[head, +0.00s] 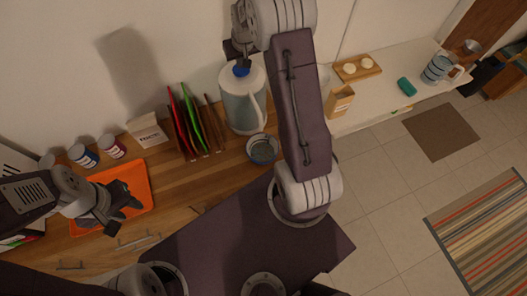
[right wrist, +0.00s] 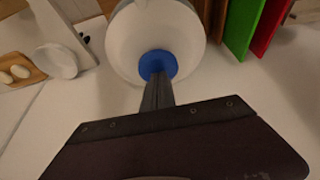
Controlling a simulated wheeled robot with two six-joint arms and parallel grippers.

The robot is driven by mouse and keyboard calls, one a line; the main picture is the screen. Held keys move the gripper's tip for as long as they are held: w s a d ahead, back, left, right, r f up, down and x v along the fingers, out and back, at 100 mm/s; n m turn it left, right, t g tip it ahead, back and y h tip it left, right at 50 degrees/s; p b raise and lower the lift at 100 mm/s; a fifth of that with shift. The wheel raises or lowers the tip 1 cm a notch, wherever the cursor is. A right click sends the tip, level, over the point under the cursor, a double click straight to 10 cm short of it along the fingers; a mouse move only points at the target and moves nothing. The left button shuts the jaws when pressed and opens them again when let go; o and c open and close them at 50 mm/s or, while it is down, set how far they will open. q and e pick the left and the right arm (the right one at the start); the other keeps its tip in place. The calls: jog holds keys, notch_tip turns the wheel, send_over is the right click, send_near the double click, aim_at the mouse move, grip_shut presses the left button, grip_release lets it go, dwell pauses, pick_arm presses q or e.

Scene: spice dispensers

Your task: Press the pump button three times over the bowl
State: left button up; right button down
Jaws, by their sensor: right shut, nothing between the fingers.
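The pump dispenser (head: 240,103) is a pale, rounded jug with a handle, standing upright on the wooden counter against the wall. Its blue pump button (head: 241,71) is on top; in the right wrist view the button (right wrist: 158,62) shows at the fingertips. The small grey bowl (head: 262,150) sits just in front of the dispenser. My right gripper (head: 241,58) is shut and empty, directly above the button. Its fingertips (right wrist: 156,78) overlap the button's edge; I cannot tell if they touch. My left gripper (head: 128,204) is over an orange tray, its jaw opening unclear.
The orange tray (head: 141,181) lies at the left, with spice jars (head: 113,147) behind it. A rack of red and green boards (head: 188,122) stands left of the dispenser. A wooden block (head: 340,101) and a striped mug (head: 436,69) stand at the right.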

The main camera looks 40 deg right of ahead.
jog(key=shift+r, duration=0.1)
jog(key=shift+r+p, duration=1.4)
jog(key=shift+r, duration=0.25)
jog(key=shift+f, duration=0.1)
jog(key=shift+f+b, duration=1.3)
jog(key=shift+f, duration=0.4)
jog(key=shift+r+p, duration=1.45)
jog(key=shift+r, duration=0.4)
jog(key=shift+f, duration=0.2)
